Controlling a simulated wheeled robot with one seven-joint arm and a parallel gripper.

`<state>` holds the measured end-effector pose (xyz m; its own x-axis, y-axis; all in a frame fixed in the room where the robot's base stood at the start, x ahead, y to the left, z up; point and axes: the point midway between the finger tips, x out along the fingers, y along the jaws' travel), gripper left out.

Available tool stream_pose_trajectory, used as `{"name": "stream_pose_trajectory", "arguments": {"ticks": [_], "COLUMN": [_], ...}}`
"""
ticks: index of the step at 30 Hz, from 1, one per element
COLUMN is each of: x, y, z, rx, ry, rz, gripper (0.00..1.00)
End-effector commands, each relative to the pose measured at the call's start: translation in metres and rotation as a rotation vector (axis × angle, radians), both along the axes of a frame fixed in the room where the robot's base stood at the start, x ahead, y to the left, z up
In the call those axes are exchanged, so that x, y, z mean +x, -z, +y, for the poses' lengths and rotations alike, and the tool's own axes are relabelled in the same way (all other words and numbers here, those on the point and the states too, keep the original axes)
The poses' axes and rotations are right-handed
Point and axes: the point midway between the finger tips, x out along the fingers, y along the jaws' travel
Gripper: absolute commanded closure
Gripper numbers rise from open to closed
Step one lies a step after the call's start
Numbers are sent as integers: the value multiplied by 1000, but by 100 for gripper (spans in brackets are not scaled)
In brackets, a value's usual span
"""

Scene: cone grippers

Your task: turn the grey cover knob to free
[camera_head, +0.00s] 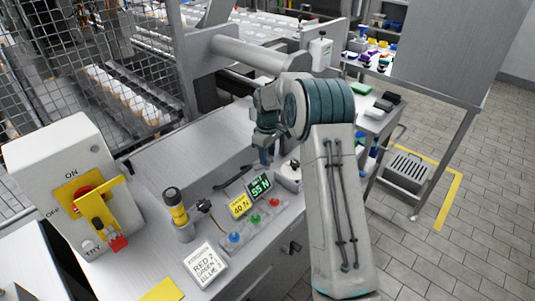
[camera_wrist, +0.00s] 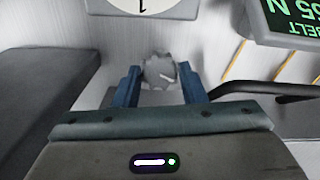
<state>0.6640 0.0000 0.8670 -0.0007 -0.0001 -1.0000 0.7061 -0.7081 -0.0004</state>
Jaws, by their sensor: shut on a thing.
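The grey cover knob (camera_wrist: 160,70) is a small lobed knob in the wrist view, seen against a pale, streaked metal surface. My gripper (camera_wrist: 159,78) has its two blue fingers on either side of the knob and is shut on it. In the head view my gripper (camera_head: 266,157) points down at the back of the bench, and the knob is hidden there behind the gripper and arm. The knob's turn angle cannot be read clearly, and I see no marking for free beside it.
A dark handle (camera_wrist: 275,92) runs close right of the fingers in the wrist view. A switch box (camera_head: 40,160) with a padlocked yellow handle stands left.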

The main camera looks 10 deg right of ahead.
Motion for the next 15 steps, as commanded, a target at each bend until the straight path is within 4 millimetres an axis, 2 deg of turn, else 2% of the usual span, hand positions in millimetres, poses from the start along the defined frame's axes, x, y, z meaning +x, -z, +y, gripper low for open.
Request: {"name": "stream_pose_trajectory", "arguments": {"ticks": [6, 15], "x": [0, 1], "y": [-1, -1], "z": [0, -1], "rx": [1, 0], "ry": [-186, -366], "rz": [-2, -2], "gripper": [85, 85]}}
